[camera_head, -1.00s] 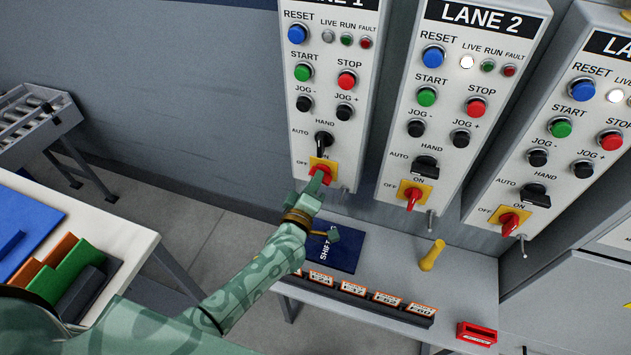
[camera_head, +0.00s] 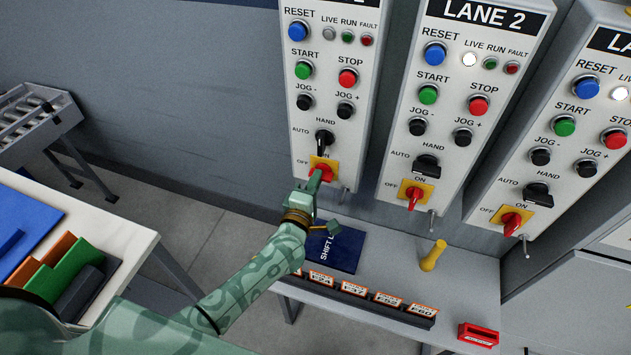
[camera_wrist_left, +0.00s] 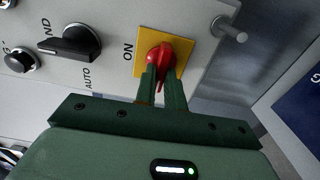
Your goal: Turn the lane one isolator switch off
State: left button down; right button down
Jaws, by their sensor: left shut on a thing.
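The lane one isolator switch (camera_head: 322,172) is a red handle on a yellow plate, low on the leftmost panel. My left gripper (camera_head: 314,188) reaches up to it from below. In the left wrist view its two green fingers (camera_wrist_left: 161,88) are shut on the red handle (camera_wrist_left: 160,58), one on each side. The handle lies crosswise to the panel, away from the ON mark and toward the OFF side. The OFF mark is hidden in the wrist view. The lane one LIVE lamp (camera_head: 329,33) is grey and unlit. My right gripper is not in view.
The lane 2 isolator (camera_head: 413,197) and the one on the right panel (camera_head: 511,222) are similar red handles; both panels' LIVE lamps are white. A black selector (camera_head: 324,140) sits just above the lane one switch. A bench with a yellow handle-like object (camera_head: 433,256) stands below.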

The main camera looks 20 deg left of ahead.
pick_arm(q)
jog(key=c, duration=1.5)
grip_release()
jog(key=shift+s, duration=0.15)
jog(key=s, duration=1.6)
jog(key=shift+a, duration=0.3)
